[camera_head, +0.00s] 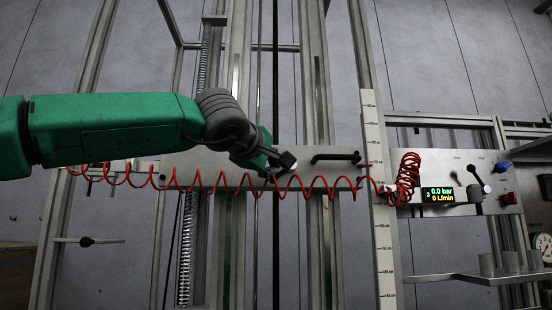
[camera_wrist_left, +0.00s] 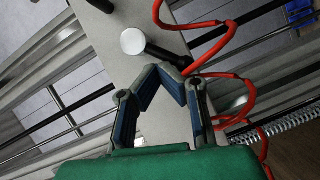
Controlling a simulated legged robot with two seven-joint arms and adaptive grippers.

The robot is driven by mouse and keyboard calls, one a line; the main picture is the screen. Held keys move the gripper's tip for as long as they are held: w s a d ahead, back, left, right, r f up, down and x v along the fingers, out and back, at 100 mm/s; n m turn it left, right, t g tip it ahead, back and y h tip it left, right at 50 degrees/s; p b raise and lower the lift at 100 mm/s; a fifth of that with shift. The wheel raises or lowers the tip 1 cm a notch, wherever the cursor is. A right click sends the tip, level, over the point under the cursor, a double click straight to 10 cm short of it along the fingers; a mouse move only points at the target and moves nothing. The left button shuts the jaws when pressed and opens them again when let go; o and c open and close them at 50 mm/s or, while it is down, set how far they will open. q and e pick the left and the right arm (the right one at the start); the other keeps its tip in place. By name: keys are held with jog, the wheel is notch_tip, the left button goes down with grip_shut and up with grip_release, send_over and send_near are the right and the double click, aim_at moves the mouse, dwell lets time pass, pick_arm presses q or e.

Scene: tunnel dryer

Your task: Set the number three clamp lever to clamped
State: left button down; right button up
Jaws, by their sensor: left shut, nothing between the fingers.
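My left gripper (camera_head: 277,160) reaches in from the left, in front of the pale horizontal plate (camera_head: 205,165). Its fingers are shut and empty; the tips come together in the left wrist view (camera_wrist_left: 170,74). A short black lever with a pale round end face (camera_wrist_left: 132,41) lies just beyond the fingertips. Its knob (camera_head: 288,160) shows right at the fingertips in the head view; I cannot tell whether they touch. No number or clamped mark is legible on it. My right gripper is not in view.
A red coiled hose (camera_head: 235,186) hangs across the plate, close to the gripper. A black bar handle (camera_head: 335,157) is to its right. Farther right are a display (camera_head: 438,195) reading 0.0 bar, another black lever (camera_head: 479,180), a blue knob (camera_head: 503,167) and a red knob (camera_head: 508,198).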

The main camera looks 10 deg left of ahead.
aim_at(284, 183)
pick_arm(q)
jog(key=shift+w+f+n, duration=0.3)
jog(key=shift+w+f, duration=0.3)
jog(key=shift+f, duration=0.3)
jog(key=shift+s+d, duration=0.25)
jog(key=shift+d, duration=0.5)
jog(key=shift+w+d+f+n+t+b, duration=0.1)
jog(key=shift+d+f+n+t+b, duration=0.25)
jog(key=shift+n, duration=0.25)
jog(key=shift+w+a+f+b, duration=0.15)
jog(key=shift+a+b, duration=0.2)
jog(key=shift+a, duration=0.05)
jog(key=shift+a+f+n+t+b, duration=0.1)
jog(key=shift+a+n+t+b, duration=0.15)
jog(key=shift+n+b, duration=0.2)
jog(key=shift+d+n, duration=0.25)
jog(key=shift+d, duration=0.35)
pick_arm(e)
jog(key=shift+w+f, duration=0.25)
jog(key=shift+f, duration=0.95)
